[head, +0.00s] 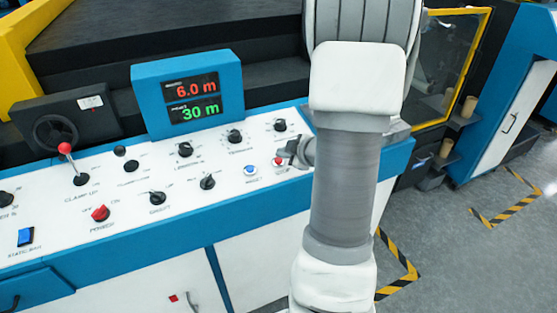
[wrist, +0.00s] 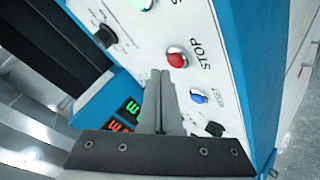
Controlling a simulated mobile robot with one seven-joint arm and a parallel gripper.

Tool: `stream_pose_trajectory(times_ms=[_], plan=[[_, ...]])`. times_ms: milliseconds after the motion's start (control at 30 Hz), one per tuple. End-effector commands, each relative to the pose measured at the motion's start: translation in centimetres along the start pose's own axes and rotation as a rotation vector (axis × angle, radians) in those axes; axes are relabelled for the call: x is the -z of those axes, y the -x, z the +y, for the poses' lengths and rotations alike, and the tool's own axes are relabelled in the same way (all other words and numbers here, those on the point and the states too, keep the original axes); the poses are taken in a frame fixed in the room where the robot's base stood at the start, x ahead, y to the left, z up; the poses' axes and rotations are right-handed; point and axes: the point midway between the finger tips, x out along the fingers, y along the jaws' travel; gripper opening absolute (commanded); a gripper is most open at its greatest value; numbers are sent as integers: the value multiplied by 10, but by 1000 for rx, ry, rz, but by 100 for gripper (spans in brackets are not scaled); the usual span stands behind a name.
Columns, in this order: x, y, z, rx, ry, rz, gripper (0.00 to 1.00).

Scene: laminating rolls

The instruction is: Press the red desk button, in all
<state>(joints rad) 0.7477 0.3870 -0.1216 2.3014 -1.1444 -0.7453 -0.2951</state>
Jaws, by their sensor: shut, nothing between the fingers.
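The red desk button (wrist: 177,59), labelled STOP, is a round red cap in a pale ring on the white control panel (wrist: 228,62). In the wrist view it lies just beyond and slightly right of my fingertips. In the head view only a small part of the red button (head: 278,163) shows beside my gripper. My gripper (wrist: 160,73) is shut and empty, its tips pointing toward the panel near the button. In the head view my gripper (head: 291,152) is at the panel's right end, partly hidden by my arm. I cannot tell whether it touches the button.
A blue button (head: 250,170) sits left of the red one. Several black knobs, a red power knob (head: 100,213) and a red-tipped lever (head: 65,148) are on the panel. A blue display (head: 188,94) reads 6.0 m and 30 m. Open floor lies to the right.

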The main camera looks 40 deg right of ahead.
Motion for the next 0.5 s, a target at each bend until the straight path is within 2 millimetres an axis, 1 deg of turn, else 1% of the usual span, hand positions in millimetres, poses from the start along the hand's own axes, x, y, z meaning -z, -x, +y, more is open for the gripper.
stream_pose_trajectory(times_ms=[500], plan=[[-4,-6,-5,0,0,0,0]])
